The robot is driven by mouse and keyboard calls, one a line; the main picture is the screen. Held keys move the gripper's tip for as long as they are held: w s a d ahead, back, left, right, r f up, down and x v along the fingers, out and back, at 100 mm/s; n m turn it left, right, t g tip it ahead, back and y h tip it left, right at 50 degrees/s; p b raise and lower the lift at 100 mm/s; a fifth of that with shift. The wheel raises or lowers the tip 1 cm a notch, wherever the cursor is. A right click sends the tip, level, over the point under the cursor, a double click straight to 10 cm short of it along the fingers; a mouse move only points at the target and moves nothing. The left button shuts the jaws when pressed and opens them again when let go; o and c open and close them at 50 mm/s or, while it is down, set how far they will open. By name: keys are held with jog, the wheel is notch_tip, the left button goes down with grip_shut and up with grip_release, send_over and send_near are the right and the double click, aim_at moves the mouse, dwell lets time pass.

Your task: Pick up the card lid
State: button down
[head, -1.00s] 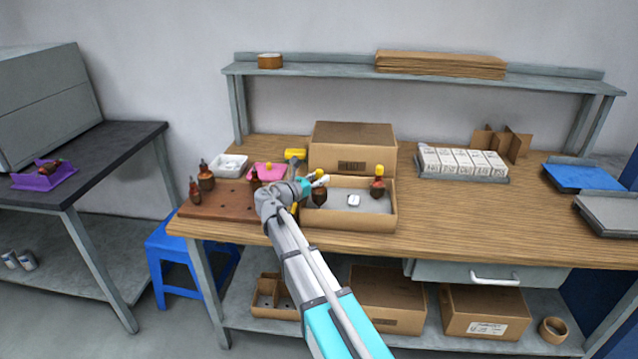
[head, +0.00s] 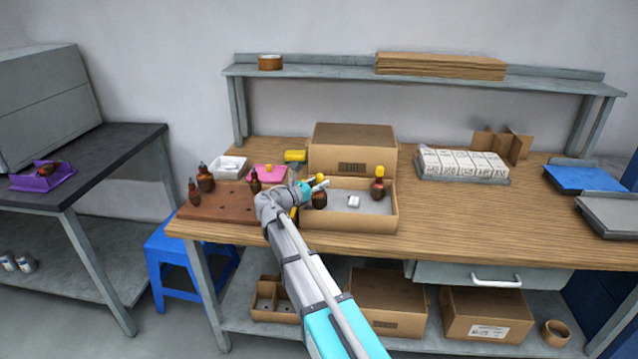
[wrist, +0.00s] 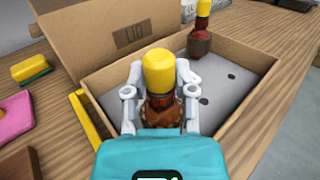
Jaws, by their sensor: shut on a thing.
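The card lid (head: 352,138) is a brown cardboard piece with a printed mark, at the back edge of the open card box (head: 350,220). It also shows at the upper left of the wrist view (wrist: 75,38). My gripper (head: 318,186) is at the left end of the box, in front of the lid and apart from it. In the wrist view my gripper (wrist: 159,84) is shut on a brown armature with a yellow cap (wrist: 160,108). I cannot tell whether this armature touches the box floor. Another yellow-capped armature (head: 378,188) stands in the box's right part.
A wooden board (head: 215,206) with brown armatures is left of the box. A white tray (head: 229,166), a pink tray (head: 266,172) and a yellow block (head: 295,156) lie behind it. A tray of white boxes (head: 462,164) stands right.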

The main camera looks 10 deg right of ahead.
jog(key=shift+c, duration=2.2)
grip_release()
jog(key=shift+r, duration=0.15)
jog(key=shift+r+p, duration=0.65)
jog(key=shift+p, duration=0.1)
jog(key=v, duration=1.2)
jog(key=shift+f, duration=0.25)
jog(key=shift+s+d, duration=0.1)
